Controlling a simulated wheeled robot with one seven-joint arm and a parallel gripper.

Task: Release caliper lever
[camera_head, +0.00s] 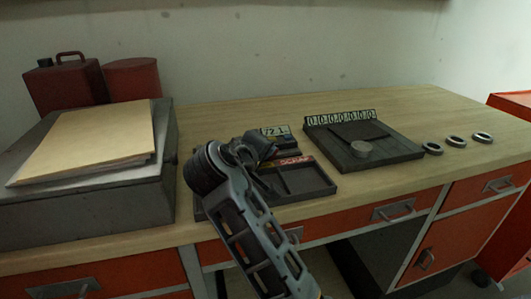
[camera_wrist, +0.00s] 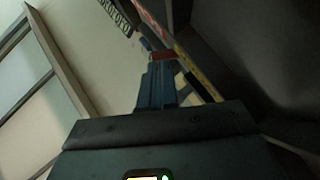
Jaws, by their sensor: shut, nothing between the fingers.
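I cannot make out a caliper or its lever for certain; my arm and gripper cover part of the bench there. My gripper (camera_head: 262,150) is low over the left part of a dark tray (camera_head: 318,190), in front of a small display (camera_head: 275,131). In the wrist view, the blue fingers (camera_wrist: 158,78) are together and empty, with a small red piece just past their tips. A yellow strip (camera_wrist: 200,76) runs close beside them on the right. I cannot tell whether the fingers touch it.
A dark case (camera_head: 395,150) with a row of number dials and a round grey knob stands to the right. Several rings (camera_head: 457,142) lie beyond it. A grey box (camera_head: 90,210) with folders (camera_head: 90,145) and red cans (camera_head: 132,78) fill the left. The bench's back strip is clear.

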